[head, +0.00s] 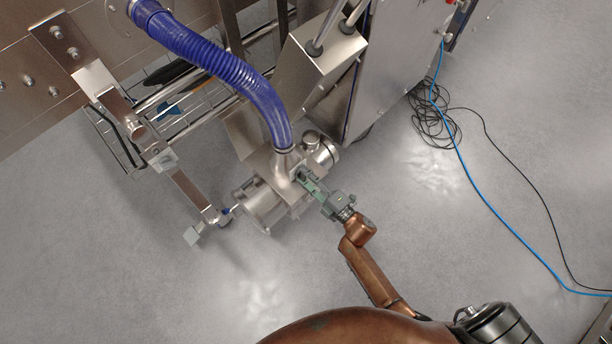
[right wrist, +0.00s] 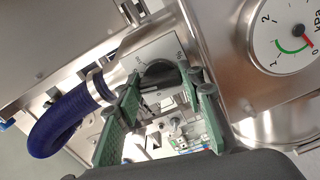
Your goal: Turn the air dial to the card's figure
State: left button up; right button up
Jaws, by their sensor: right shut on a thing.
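The air dial (right wrist: 158,74) is a black knob on a metal plate in the right wrist view. My right gripper (head: 303,177) reaches the steel unit under the blue hose in the head view. In the right wrist view its green fingers (right wrist: 163,82) are shut on the dial, one on each side. A round pressure gauge (right wrist: 285,38) marked kPa sits to the right of the dial; its red needle is near 0. I see no card with a figure. My left gripper is not in view.
The ribbed blue hose (head: 222,62) runs down to the steel unit (head: 262,205). A steel cabinet (head: 400,60) stands to the right of it. Blue and black cables (head: 470,185) lie on the floor at the right. Grey floor is clear at lower left.

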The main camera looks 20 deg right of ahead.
jog(key=n, duration=0.1)
jog(key=n+b, duration=0.1)
jog(key=n, duration=0.1)
jog(key=shift+d+f+n, duration=0.1)
jog(key=shift+f+n, duration=0.1)
jog(key=shift+n, duration=0.1)
jog(key=n+b, duration=0.1)
jog(key=n, duration=0.3)
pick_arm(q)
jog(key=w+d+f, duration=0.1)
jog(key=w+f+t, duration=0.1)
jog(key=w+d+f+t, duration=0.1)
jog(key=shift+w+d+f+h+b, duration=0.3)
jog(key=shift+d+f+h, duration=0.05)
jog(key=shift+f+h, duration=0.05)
pick_arm(e)
jog(key=shift+r, duration=0.1)
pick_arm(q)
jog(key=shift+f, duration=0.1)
pick_arm(e)
jog(key=shift+n, duration=0.4)
jog(key=o, duration=1.2)
jog(key=shift+s, duration=0.2)
jog(key=v, duration=0.7)
jog(key=shift+s, duration=0.3)
